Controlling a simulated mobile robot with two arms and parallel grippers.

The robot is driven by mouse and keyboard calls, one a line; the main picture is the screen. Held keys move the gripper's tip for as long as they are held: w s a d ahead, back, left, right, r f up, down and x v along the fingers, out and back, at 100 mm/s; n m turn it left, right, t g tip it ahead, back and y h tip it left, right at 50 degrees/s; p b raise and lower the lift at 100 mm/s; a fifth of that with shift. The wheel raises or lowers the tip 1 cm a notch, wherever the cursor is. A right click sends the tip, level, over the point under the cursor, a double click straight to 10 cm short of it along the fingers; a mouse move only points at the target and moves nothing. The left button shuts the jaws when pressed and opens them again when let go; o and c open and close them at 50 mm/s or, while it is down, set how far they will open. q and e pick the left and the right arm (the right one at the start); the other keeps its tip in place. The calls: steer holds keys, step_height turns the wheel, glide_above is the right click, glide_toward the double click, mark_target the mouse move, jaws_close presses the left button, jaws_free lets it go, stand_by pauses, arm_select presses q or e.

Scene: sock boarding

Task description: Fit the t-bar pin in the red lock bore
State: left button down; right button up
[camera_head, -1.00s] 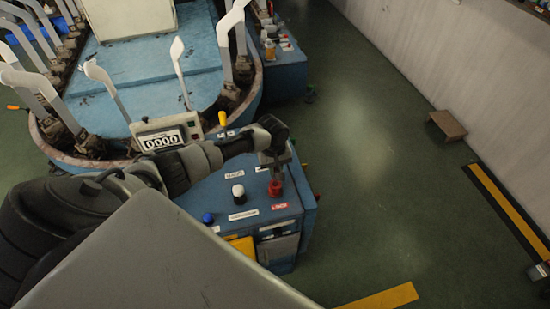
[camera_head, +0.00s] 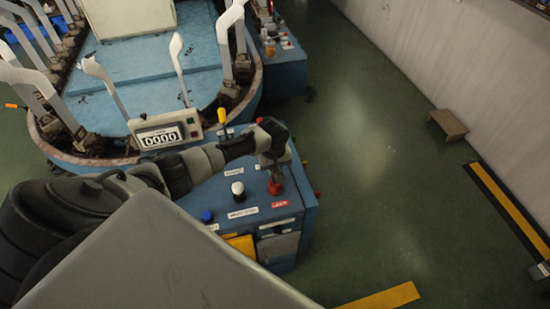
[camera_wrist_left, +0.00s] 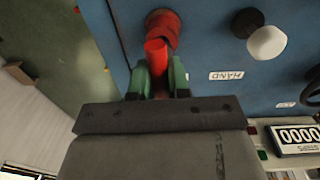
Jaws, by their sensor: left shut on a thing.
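The red lock bore (camera_head: 275,187) is a round red collar on the blue control box, beside a red label. It also shows in the left wrist view (camera_wrist_left: 164,22). My left gripper (camera_head: 272,166) is directly above the collar, pointing down. In the left wrist view its green fingertips (camera_wrist_left: 157,80) are shut on a red rod-like part, the t-bar pin (camera_wrist_left: 156,56). The pin's visible end overlaps the collar in that view. I cannot tell whether its lower end is inside the bore. My right gripper is not in view.
The blue control box (camera_head: 245,222) carries a white knob (camera_head: 237,189), a blue button (camera_head: 207,217) and a yellow-handled lever (camera_head: 222,116). A counter display (camera_head: 160,138) stands behind my left arm. The floor to the right is clear up to a small brown step (camera_head: 447,124).

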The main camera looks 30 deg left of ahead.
arm_select(q)
steer(key=shift+f+b, duration=0.55)
steer(key=shift+f, duration=0.35)
steer(key=c, duration=1)
jaws_free()
steer(key=r, duration=0.5)
steer(key=r+b, duration=0.1)
steer(key=r, duration=0.4)
steer(key=shift+s+a+r, duration=0.15)
steer(key=shift+s+r, duration=0.05)
steer(key=shift+r, duration=0.2)
